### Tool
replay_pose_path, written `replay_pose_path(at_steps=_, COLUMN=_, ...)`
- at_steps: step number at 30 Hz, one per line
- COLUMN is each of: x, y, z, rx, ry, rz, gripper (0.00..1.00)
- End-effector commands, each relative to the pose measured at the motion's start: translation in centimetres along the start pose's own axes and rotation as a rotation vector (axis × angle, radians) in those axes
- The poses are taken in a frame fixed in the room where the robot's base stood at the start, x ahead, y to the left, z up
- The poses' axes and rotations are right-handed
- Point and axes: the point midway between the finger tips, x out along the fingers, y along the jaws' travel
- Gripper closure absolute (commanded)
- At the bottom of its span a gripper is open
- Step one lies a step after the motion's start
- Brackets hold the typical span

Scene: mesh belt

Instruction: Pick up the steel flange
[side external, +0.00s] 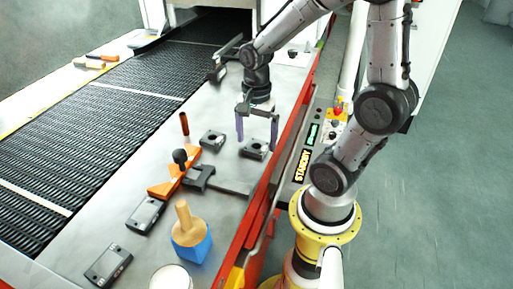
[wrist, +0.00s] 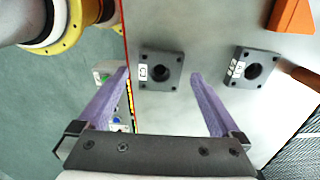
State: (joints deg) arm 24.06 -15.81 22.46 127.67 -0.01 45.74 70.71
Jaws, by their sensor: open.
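Two square dark grey flange-like plates, each with a round centre hole and corner holes, lie flat on the metal table. One plate (side external: 254,149) is under my gripper (side external: 257,142); in the wrist view this plate (wrist: 150,57) sits between and beyond my two purple fingertips (wrist: 160,75), with a small white label. The other plate (side external: 212,139) lies to its left; in the wrist view this second plate (wrist: 246,80) is right of the right finger, also labelled. I cannot tell which is the steel one. My gripper is open, pointing down, with nothing held.
An orange angled piece (side external: 163,188) and a dark block (side external: 198,178) stand nearer the camera. A wooden-handled tool on a blue block (side external: 192,243) and dark boxes (side external: 145,214) are nearer still. The mesh belt (side external: 60,150) runs left; a red rail (side external: 285,150) edges the table's right.

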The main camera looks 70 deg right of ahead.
Motion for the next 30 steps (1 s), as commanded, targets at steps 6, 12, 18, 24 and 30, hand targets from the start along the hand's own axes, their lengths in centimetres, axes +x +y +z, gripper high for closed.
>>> replay_pose_path(at_steps=6, x=1.23, y=0.00, z=0.00, rx=0.000, ry=0.000, rz=-0.001, gripper=0.00)
replay_pose_path(at_steps=12, x=1.19, y=-0.01, z=-0.01, rx=0.000, ry=0.000, rz=-0.001, gripper=0.07)
replay_pose_path(at_steps=18, x=1.18, y=0.00, z=-0.01, rx=0.000, ry=0.000, rz=-0.001, gripper=0.43)
replay_pose_path(at_steps=24, x=1.16, y=-0.01, z=-0.01, rx=0.000, ry=0.000, rz=-0.001, gripper=0.79)
replay_pose_path(at_steps=30, x=1.11, y=-0.06, z=-0.02, rx=0.000, ry=0.001, rz=-0.003, gripper=1.00)
